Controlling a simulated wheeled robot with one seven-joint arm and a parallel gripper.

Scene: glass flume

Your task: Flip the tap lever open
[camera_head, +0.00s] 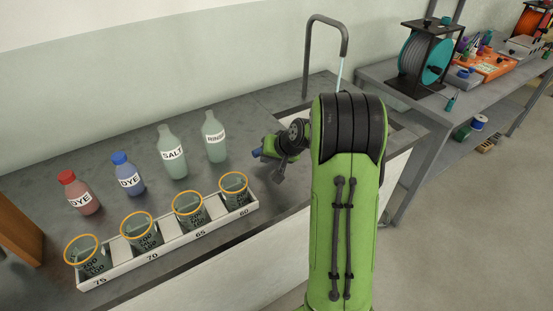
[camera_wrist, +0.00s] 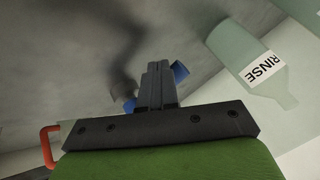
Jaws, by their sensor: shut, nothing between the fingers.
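The grey gooseneck tap (camera_head: 310,50) stands at the back of the bench, and a thin pale-blue stream (camera_head: 339,75) shows below its spout. My gripper (camera_wrist: 157,68) is shut, its two dark fingers together with nothing between them. A blue piece, perhaps the lever, shows on both sides of the fingers in the wrist view (camera_wrist: 180,72); I cannot tell whether they touch it. In the head view a blue piece (camera_head: 257,153) shows beside my gripper, low over the bench. My arm hides the tap's lower part and part of the sink.
The RINSE bottle (camera_head: 214,137) stands left of my gripper, near the SALT bottle (camera_head: 172,152) and two DYE bottles. A white rack (camera_head: 180,241) of several orange-rimmed beakers lines the front. A red handle-like part (camera_wrist: 48,146) shows lower left in the wrist view.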

